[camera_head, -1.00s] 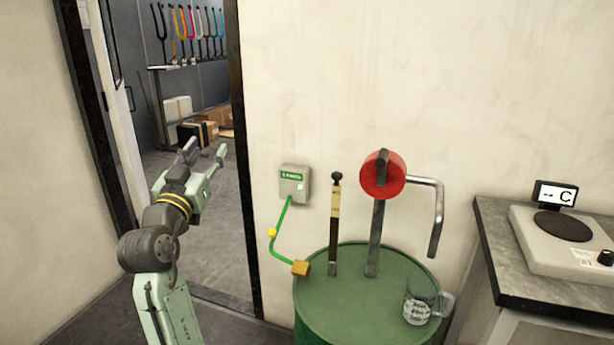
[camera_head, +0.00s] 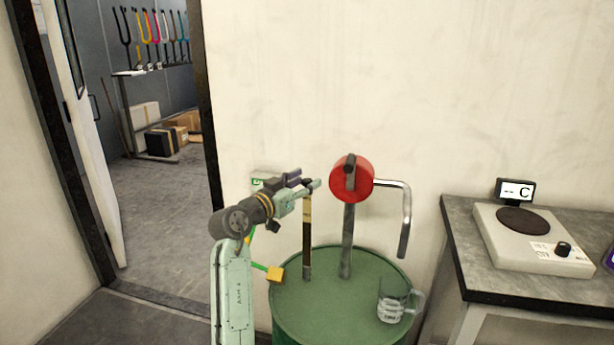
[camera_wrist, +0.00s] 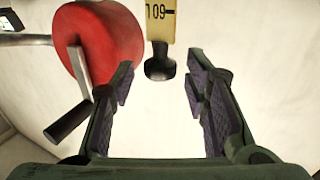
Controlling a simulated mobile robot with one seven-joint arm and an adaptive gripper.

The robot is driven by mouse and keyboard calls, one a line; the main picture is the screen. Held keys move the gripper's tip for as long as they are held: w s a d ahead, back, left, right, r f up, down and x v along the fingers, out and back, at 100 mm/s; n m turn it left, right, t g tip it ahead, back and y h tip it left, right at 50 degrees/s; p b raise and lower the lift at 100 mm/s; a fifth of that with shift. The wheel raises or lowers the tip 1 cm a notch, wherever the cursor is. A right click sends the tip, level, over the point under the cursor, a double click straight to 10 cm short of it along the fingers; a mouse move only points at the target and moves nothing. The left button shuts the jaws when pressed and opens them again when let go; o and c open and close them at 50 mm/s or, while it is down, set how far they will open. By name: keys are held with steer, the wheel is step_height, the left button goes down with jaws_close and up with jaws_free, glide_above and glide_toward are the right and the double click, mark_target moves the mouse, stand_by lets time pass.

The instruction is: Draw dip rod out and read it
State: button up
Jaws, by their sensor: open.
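The dip rod (camera_head: 307,240) stands upright in the top of the green drum (camera_head: 325,305). Its upper part is pale with markings and its lower part is dark. In the wrist view the dark knob (camera_wrist: 160,68) on its top and a yellow band reading "109" (camera_wrist: 160,20) show between and beyond the fingertips. My gripper (camera_head: 306,183) is at the height of the rod's top and partly covers it. It is open and empty, with its two fingers apart (camera_wrist: 160,82). The knob touches neither finger in the wrist view.
A red hand pump (camera_head: 351,180) with a crank stands just right of the rod, close to my gripper. A glass jug (camera_head: 394,302) sits on the drum. A bench (camera_head: 460,240) with a hotplate (camera_head: 530,240) is at right. A doorway opens at left.

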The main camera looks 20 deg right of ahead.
steer(key=shift+x, duration=0.8)
steer(key=shift+c, duration=0.3)
jaws_close()
